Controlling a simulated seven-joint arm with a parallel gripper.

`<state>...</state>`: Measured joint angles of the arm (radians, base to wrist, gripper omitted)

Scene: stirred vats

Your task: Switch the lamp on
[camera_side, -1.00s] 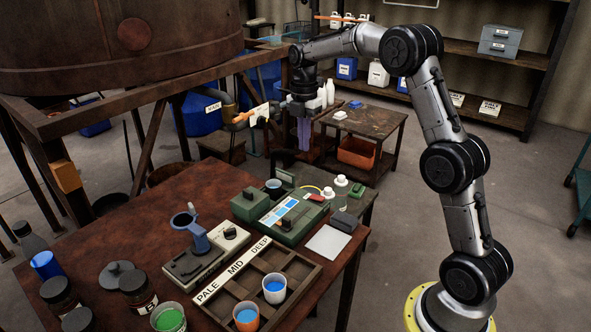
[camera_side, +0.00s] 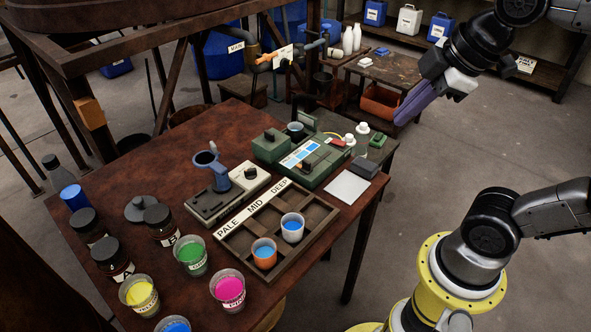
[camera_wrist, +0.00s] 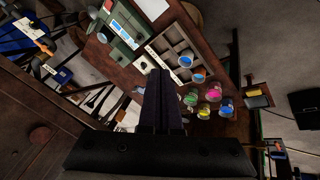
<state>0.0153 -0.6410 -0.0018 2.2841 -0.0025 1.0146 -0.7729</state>
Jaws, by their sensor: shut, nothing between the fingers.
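My gripper (camera_side: 408,110), with long purple fingers, is shut and empty at the upper right of the side view. It is in the air, to the right of and apart from the green instrument (camera_side: 312,178) on the brown table. That instrument has a black knob, a blue-and-white panel and a red piece near its right end. I cannot tell for sure which part is the lamp or its switch. A pale unit with a black knob (camera_side: 250,180) stands left of it. In the wrist view, the shut fingers (camera_wrist: 160,80) point towards the tabletop and the green instrument (camera_wrist: 121,45) is upper left.
A tray labelled PALE, MID, DEEP (camera_side: 247,228) holds two cups of blue liquid. Cups of yellow (camera_side: 140,294), green (camera_side: 191,255) and pink (camera_side: 229,288) stand near the front, with dark jars beside them. A white card (camera_side: 347,187) lies right of the instrument.

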